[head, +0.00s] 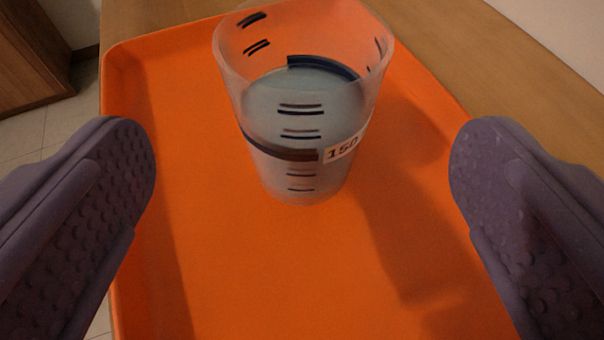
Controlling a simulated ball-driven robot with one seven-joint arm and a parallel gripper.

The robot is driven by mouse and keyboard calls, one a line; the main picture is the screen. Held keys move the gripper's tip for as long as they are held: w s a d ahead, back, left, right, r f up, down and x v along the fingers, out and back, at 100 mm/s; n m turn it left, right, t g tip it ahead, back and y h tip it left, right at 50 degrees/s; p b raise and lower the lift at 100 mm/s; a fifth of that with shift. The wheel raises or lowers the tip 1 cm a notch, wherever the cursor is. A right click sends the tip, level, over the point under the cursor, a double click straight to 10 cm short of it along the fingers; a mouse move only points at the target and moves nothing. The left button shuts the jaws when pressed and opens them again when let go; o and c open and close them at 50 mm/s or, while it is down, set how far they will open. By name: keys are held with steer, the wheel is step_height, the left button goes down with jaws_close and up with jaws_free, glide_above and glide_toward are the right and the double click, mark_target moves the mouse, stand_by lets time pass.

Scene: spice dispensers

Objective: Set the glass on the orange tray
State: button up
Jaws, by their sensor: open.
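The glass (300,160) is a clear, slightly tapered cup with dark marks, a dark band and a "150" label. It holds pale liquid to about the middle. It stands upright on the orange tray (240,270), toward the tray's far part. My gripper (303,170) is open, with one purple textured finger at the left and one at the right. The fingers are apart from the glass, on either side and nearer the camera, with nothing between them touching.
The tray lies on a wooden surface (440,50), with its raised rim along the left and far sides. A pale wall (570,35) is at the upper right. A brown cabinet (30,60) and tiled floor (50,130) show at the left. The tray's near part is clear.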

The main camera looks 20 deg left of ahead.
steer(key=p+v, duration=0.1)
steer(key=v, duration=0.4)
steer(key=shift+s, duration=0.15)
steer(key=shift+d+r, duration=0.1)
steer(key=w+d+r+n+h, duration=0.25)
steer(key=w+d+r, duration=0.25)
steer(key=w+r, duration=0.4)
steer(key=w+r+m+h, duration=0.1)
steer(key=w+r+h, duration=0.1)
steer(key=w+r, duration=0.45)
steer(key=w+r+m+h, duration=0.1)
steer(key=w+r+h, duration=0.15)
steer(key=r, duration=0.65)
steer(key=w+a+r+m+t, duration=0.1)
steer(key=a+r, duration=0.2)
steer(key=r, duration=0.6)
steer(key=a+r+m, duration=0.1)
steer(key=a+r, duration=0.3)
steer(key=r, duration=0.4)
steer(key=s+a+r+y, duration=0.1)
steer(key=s+a+r, duration=0.6)
steer(key=r, duration=0.3)
steer(key=s+a+r+m+y, duration=0.1)
steer(key=s+a+r+y, duration=0.1)
steer(key=s+a+r, duration=0.5)
step_height(320, 180, up, 4)
steer(key=a, duration=0.2)
steer(key=shift+a+t, duration=0.4)
steer(key=shift+f+m, duration=0.2)
steer(key=shift+m, duration=0.05)
